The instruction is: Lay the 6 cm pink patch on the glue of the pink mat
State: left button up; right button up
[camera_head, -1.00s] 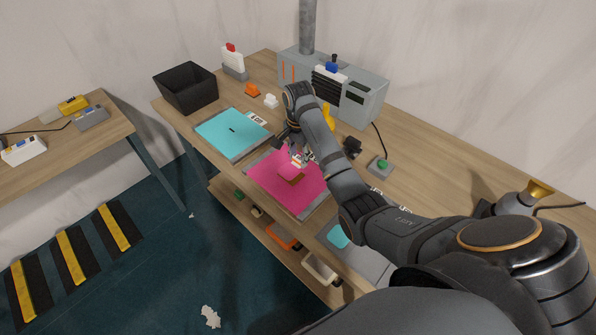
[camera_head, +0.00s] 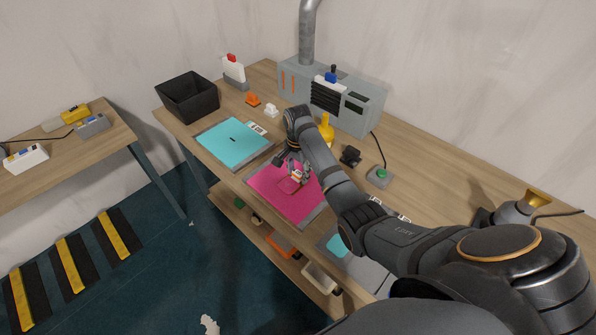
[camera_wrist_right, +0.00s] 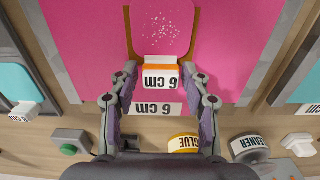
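The pink mat (camera_head: 268,201) lies on the workbench in the head view and fills most of the right wrist view (camera_wrist_right: 80,50). The 6 cm pink patch (camera_wrist_right: 160,48) has rounded corners and an orange-and-white tab marked "6 cm". The patch (camera_head: 289,186) looks nearly flat, at or just above the mat; contact cannot be told. White specks show within the patch outline. Its far end is cut off in the wrist view. My left gripper is not in view.
A turquoise mat (camera_head: 232,146) lies left of the pink one, near a black bin (camera_head: 187,96). A grey machine (camera_head: 335,98) stands behind. A yellow glue container (camera_wrist_right: 183,144), a cleaner container (camera_wrist_right: 248,148) and a green button box (camera_head: 379,176) are near the arm.

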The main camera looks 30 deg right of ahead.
aim_at(298, 171)
jog(key=shift+r, duration=0.1)
notch_tip(298, 171, up, 7)
jog(key=shift+w+r, duration=0.1)
notch_tip(298, 171, up, 5)
jog(key=p, duration=0.4)
dwell(0.7)
